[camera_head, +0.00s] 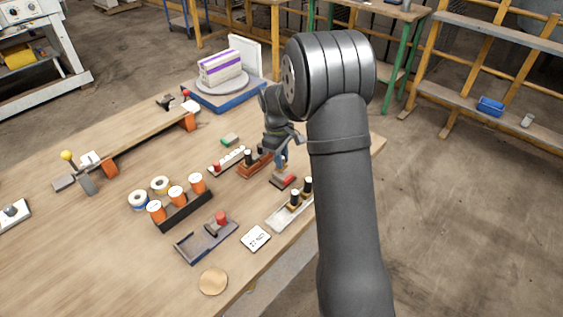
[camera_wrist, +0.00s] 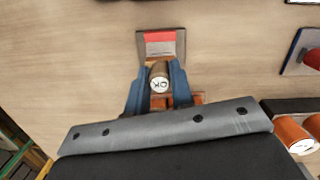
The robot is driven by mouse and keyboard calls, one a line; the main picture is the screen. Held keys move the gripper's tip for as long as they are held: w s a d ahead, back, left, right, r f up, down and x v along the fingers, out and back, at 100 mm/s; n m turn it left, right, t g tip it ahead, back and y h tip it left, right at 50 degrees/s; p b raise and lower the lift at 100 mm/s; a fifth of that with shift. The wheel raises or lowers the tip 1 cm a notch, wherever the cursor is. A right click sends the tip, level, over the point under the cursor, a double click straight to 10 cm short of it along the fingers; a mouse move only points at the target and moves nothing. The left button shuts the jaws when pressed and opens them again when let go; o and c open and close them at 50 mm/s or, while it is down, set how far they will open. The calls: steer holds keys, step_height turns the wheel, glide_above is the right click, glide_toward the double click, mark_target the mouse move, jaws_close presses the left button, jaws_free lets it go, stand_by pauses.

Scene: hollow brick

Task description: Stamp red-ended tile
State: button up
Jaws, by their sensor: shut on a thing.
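The red-ended tile (camera_head: 284,180) lies on the wooden table just below my gripper (camera_head: 281,160) in the head view. In the wrist view the tile (camera_wrist: 160,40) is a grey-brown piece with a bright red band, ahead of the fingers. My gripper (camera_wrist: 159,76) is shut on a stamp (camera_wrist: 159,84), a brown cylinder with a pale round top bearing dark marks. The stamp overlaps the tile's near end in the wrist view; I cannot tell whether they touch. The stamp's lower face is hidden.
A brown rack (camera_head: 253,166) with dark-topped stamps stands left of my gripper. A pale rack (camera_head: 289,212) with black-topped pieces is in front. A black tray of orange jars (camera_head: 182,211), a grey tray with a red knob (camera_head: 205,242) and a white card (camera_head: 256,238) lie nearby.

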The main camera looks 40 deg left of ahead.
steer(key=shift+r, duration=2.25)
steer(key=w+d+f+m, duration=0.1)
steer(key=w+d, duration=0.1)
steer(key=d, duration=0.1)
steer(key=w+d+f+m, duration=0.1)
steer(key=w+d, duration=0.2)
steer(key=w+d+f+m, duration=0.1)
steer(key=w+d+m, duration=0.1)
steer(key=shift+w+d+f, duration=0.2)
steer(key=shift+w+d, duration=0.15)
steer(key=shift+d, duration=0.05)
steer(key=w+d+f+m, duration=0.2)
steer(key=d+m, duration=0.3)
steer(key=d, duration=0.7)
steer(key=w+d+f+m+g+y, duration=0.1)
steer(key=d+f+m, duration=0.4)
steer(key=d, duration=0.8)
steer(key=w+d+f+m, duration=0.4)
steer(key=d+m, duration=0.2)
steer(key=d, duration=0.7)
steer(key=shift+d+g, duration=0.2)
steer(key=shift+g, duration=0.1)
steer(key=shift+a, duration=0.15)
